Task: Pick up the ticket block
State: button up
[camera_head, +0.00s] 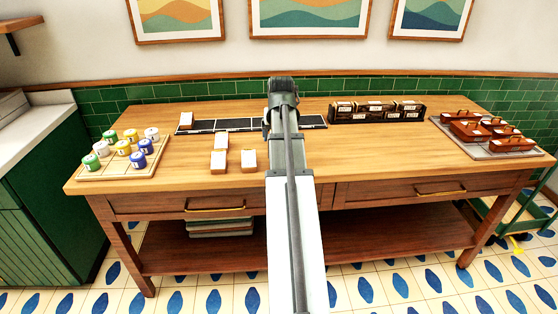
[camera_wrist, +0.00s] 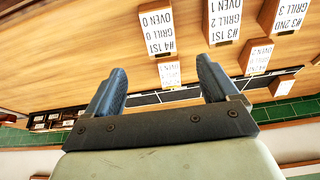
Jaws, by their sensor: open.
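Several small wooden ticket blocks with white printed faces lie on the wooden table. In the head view, two stand one behind the other, a rear one (camera_head: 221,141) and a front one (camera_head: 218,162). Another block (camera_head: 249,160) is right of the front one, and one more (camera_head: 186,119) is at the rail's left end. In the wrist view, a block reading "#4 1ST" (camera_wrist: 158,32) and a smaller-looking one (camera_wrist: 169,73) appear between the finger directions. My gripper (camera_wrist: 160,68) is open and empty above the table. My arm hides most of it in the head view.
A black sectioned rail (camera_head: 236,125) runs along the table's back. Dark boxes (camera_head: 375,113) stand right of it. A tray (camera_head: 103,173) of coloured jars is at left; brown handled cases (camera_head: 482,129) sit on a mat at right. The table's right middle is clear.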

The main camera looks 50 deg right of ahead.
jog(key=shift+x, duration=6.3)
jog(key=shift+c, duration=0.2)
jog(key=c, duration=1.1)
